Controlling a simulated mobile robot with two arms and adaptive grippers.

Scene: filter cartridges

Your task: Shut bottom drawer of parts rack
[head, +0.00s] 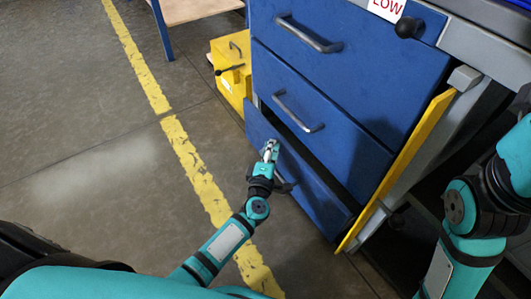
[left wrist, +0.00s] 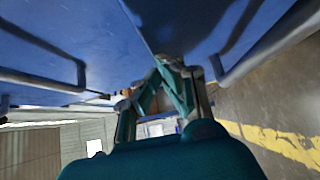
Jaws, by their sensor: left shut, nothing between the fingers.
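The parts rack has blue drawers with grey bar handles. Its bottom drawer (head: 312,190) stands partly out, with a dark gap between its top edge and the middle drawer (head: 335,125). My left gripper (head: 269,150) is shut and empty at the left part of the bottom drawer's front. I cannot tell whether it touches it. The bottom drawer's handle is partly hidden by my gripper. In the left wrist view the shut fingertips (left wrist: 172,68) point at blue drawer fronts, with handles on both sides. My right gripper is out of view; only right arm links show.
The upper drawer (head: 340,30) and the middle drawer look closed. A yellow box (head: 230,75) stands left of the rack, and a yellow panel (head: 400,170) runs along its right side. The floor (head: 90,180) to the left is clear, with a yellow line (head: 195,165).

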